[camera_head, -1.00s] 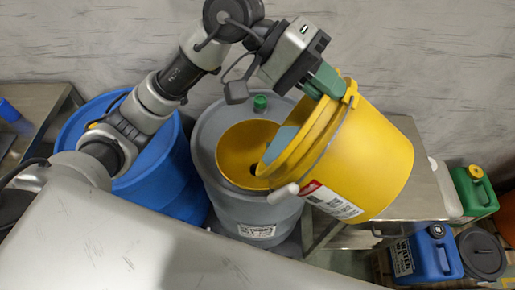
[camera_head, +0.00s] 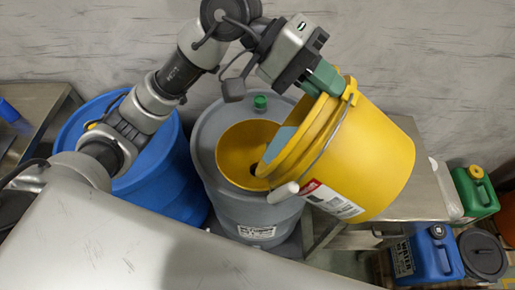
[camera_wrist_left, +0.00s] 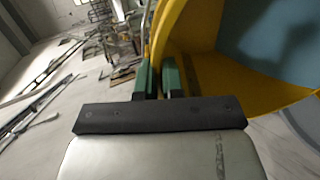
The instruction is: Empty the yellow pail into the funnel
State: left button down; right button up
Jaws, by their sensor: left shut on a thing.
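The yellow pail (camera_head: 365,160) is held tilted in the air, its mouth facing left toward the funnel. Blue-grey contents show inside its mouth, and more clearly in the left wrist view (camera_wrist_left: 262,40). My left gripper (camera_head: 326,80) is shut on the pail's rim; its green fingers also show in the left wrist view (camera_wrist_left: 160,78). The yellow funnel (camera_head: 238,150) sits in the top of a grey drum (camera_head: 208,140), with a dark hole at its bottom. The pail's lip overlaps the funnel's right side in the head view. No stream between them is visible. My right gripper is not in view.
A blue drum (camera_head: 175,180) stands left of the grey drum. A metal table (camera_head: 425,195) is behind the pail at right. A green can (camera_head: 478,192), a blue water can (camera_head: 437,255) and a dark lidded bucket (camera_head: 482,252) stand at lower right.

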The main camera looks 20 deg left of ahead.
pick_arm(q)
jog(key=shift+w+a+r+h+b, duration=0.1)
jog(key=shift+a+r+h+b, duration=0.25)
jog(key=shift+a+b, duration=0.35)
dwell(2.8)
jog(key=shift+w+a+r+h+b, duration=0.15)
jog(key=shift+a+h+b, duration=0.1)
jog(key=shift+a+b, duration=0.5)
jog(key=shift+w+a+r+h+b, duration=0.1)
jog(key=shift+a+h+b, duration=0.1)
jog(key=shift+a+b, duration=0.55)
dwell(3.0)
